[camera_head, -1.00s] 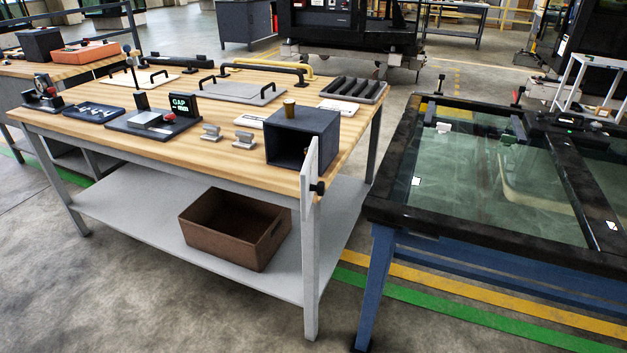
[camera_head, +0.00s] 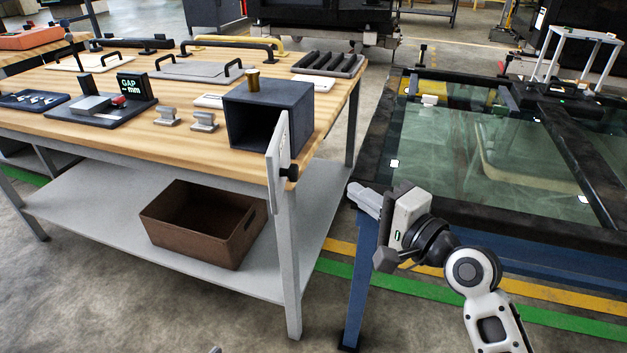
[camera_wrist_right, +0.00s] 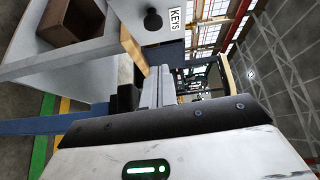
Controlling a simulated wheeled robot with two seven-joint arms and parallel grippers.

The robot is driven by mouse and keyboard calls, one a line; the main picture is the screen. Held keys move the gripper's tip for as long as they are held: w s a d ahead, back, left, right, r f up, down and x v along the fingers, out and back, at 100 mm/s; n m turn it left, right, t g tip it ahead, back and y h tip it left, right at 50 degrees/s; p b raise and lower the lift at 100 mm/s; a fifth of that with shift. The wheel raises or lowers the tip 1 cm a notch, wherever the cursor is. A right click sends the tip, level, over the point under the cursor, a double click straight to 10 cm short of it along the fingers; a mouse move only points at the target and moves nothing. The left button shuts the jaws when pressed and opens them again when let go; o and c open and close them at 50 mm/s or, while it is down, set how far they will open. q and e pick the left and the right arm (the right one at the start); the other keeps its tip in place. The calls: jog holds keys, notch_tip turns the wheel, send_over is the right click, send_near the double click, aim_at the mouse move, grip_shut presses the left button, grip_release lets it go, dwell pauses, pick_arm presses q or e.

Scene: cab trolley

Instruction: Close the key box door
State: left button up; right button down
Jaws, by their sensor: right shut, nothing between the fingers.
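The key box (camera_head: 268,115) is a dark grey open-fronted box at the right front corner of the wooden workbench. Its white door (camera_head: 278,160) stands open, swung out past the bench's front edge, with a black knob (camera_head: 290,172) on its right face. The wrist view shows the door (camera_wrist_right: 175,38) with a KEYS label and the knob (camera_wrist_right: 153,19). My right gripper (camera_head: 355,193) is shut and empty, to the right of the door and apart from it. Its fingers (camera_wrist_right: 157,88) point toward the door side in the wrist view.
A brass-coloured cup (camera_head: 253,80) stands on the key box. A brown bin (camera_head: 190,240) sits on the bench's lower shelf (camera_head: 100,222). A glass-topped blue-legged frame (camera_head: 480,160) stands close on the right. Floor is clear in front.

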jog(key=w+a, duration=0.5)
jog(key=a, duration=0.3)
jog(key=shift+f, duration=0.2)
jog(key=shift+w, duration=0.1)
